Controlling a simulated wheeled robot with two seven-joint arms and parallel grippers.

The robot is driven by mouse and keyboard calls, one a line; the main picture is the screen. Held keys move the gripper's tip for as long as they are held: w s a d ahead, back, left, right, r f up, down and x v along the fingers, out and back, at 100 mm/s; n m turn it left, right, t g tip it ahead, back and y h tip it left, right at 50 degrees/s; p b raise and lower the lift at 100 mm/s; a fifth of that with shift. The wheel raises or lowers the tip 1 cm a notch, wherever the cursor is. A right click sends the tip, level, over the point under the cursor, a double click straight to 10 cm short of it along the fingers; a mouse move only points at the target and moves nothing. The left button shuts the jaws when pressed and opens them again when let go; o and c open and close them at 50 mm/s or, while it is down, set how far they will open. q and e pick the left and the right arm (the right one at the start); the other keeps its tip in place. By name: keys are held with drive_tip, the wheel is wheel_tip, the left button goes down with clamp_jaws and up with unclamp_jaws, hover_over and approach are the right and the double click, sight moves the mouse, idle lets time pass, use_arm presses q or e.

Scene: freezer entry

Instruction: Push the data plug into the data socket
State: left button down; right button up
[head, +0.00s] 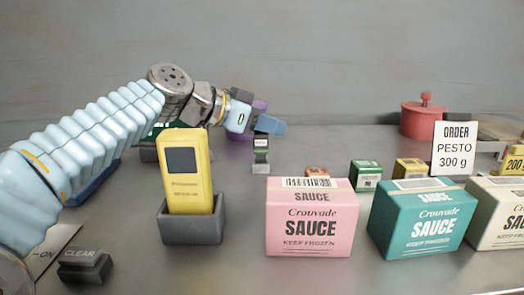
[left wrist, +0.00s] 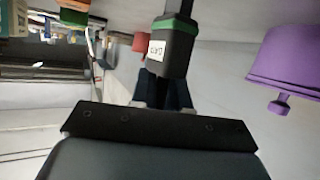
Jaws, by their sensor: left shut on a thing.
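My left gripper (head: 268,125) reaches in from the left above the worktop, partly hidden by its own wrist. It is shut on the data plug, a dark block with a green band and a small white label (head: 261,145). The plug also shows between the fingers in the left wrist view (left wrist: 172,50), with its label upside down there. I cannot make out the data socket clearly in either view. My right gripper is not in view.
A yellow device (head: 187,185) stands in a grey cradle (head: 192,225). Pink (head: 311,220) and teal (head: 420,222) sauce boxes stand in front at the right. A red pot (head: 423,118) is at the back. A purple thing (head: 260,106) is behind my left gripper, clearer in the wrist view (left wrist: 290,60).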

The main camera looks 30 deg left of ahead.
use_arm(q)
drive_tip(key=shift+r, duration=0.15)
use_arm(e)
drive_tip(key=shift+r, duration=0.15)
use_arm(q)
drive_tip(key=shift+r+p, duration=1.6)
drive_tip(key=shift+r, duration=1.05)
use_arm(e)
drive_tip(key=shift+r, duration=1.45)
